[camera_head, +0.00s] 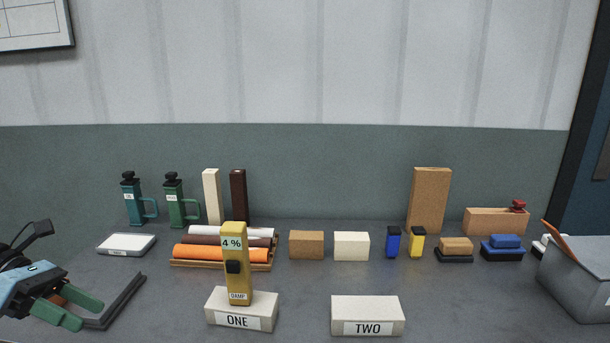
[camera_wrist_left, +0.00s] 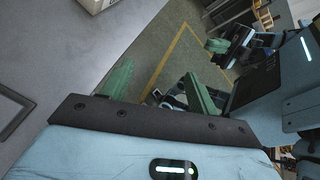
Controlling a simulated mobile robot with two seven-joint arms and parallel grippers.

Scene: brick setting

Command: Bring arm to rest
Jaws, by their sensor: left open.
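My left gripper (camera_head: 91,315) is at the lower left of the head view, over the table's front left part. Its two green fingers are apart with nothing between them. In the left wrist view the open fingers (camera_wrist_left: 158,72) have floor with a yellow line behind them. What seems to be my right gripper (camera_wrist_left: 226,45) shows small at the top right of that view; its jaw state is unclear. A yellow meter (camera_head: 237,265) reading 4 % and DAMP stands upright at the brick labelled ONE (camera_head: 241,307). The brick labelled TWO (camera_head: 367,314) is to its right, with nothing on it.
A dark angled frame (camera_head: 122,302) lies beside the left gripper. A white-topped pad (camera_head: 127,243) is behind it. Rolls (camera_head: 221,253), blocks (camera_head: 306,244) and bottles (camera_head: 174,203) line the back. A grey bin (camera_head: 580,282) stands at right. The front between TWO and the bin is clear.

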